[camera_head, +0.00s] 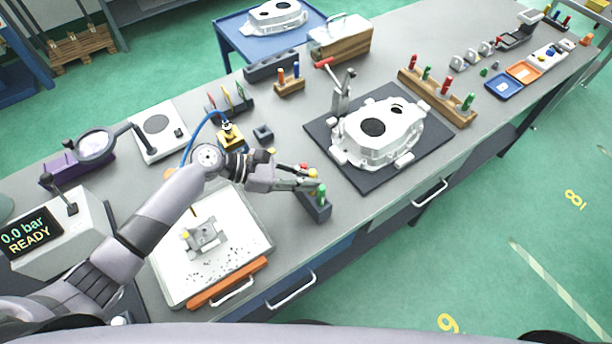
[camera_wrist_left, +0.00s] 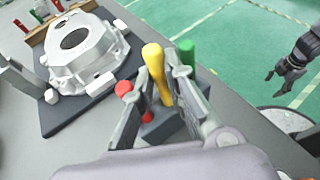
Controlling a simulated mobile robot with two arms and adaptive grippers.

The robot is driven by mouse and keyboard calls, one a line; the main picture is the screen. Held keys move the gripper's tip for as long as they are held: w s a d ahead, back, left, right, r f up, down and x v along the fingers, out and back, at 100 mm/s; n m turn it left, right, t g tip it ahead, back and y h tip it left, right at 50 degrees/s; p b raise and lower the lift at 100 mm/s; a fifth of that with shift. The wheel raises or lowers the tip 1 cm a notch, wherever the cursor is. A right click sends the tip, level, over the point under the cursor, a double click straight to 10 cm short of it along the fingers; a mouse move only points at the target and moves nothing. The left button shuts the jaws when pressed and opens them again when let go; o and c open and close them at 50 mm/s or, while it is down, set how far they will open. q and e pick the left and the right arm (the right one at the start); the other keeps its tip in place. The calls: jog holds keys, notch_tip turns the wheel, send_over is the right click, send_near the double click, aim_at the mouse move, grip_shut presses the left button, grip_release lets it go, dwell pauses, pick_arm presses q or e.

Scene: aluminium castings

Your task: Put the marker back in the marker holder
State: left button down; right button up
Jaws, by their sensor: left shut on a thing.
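My left gripper (camera_head: 316,183) is over the dark grey marker holder (camera_head: 318,210) near the front edge of the bench. It is shut on the yellow marker (camera_wrist_left: 154,68), which stands nearly upright between the fingers in the left wrist view. The holder (camera_wrist_left: 160,130) shows below it, with a red marker (camera_wrist_left: 123,89) on the left and a green marker (camera_wrist_left: 187,52) on the right. The fingers partly hide the holder, so I cannot tell whether the yellow marker's lower end is inside it. My right gripper (camera_wrist_left: 287,72) hangs empty over the floor, its fingers apart.
A white casting (camera_head: 378,132) on a dark mat (camera_head: 345,165) lies to the right of the holder. A white tray (camera_head: 168,262) with a small metal part is to the left. A wooden rack (camera_head: 437,100) with several coloured handles stands farther back.

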pick_arm(q)
jog(key=shift+s+d+f+b, duration=0.15)
jog(key=shift+f+b, duration=0.35)
jog(key=shift+f, duration=0.5)
jog(key=c, duration=1.5)
grip_release()
jog(key=shift+c, duration=0.2)
jog(key=shift+a, duration=0.2)
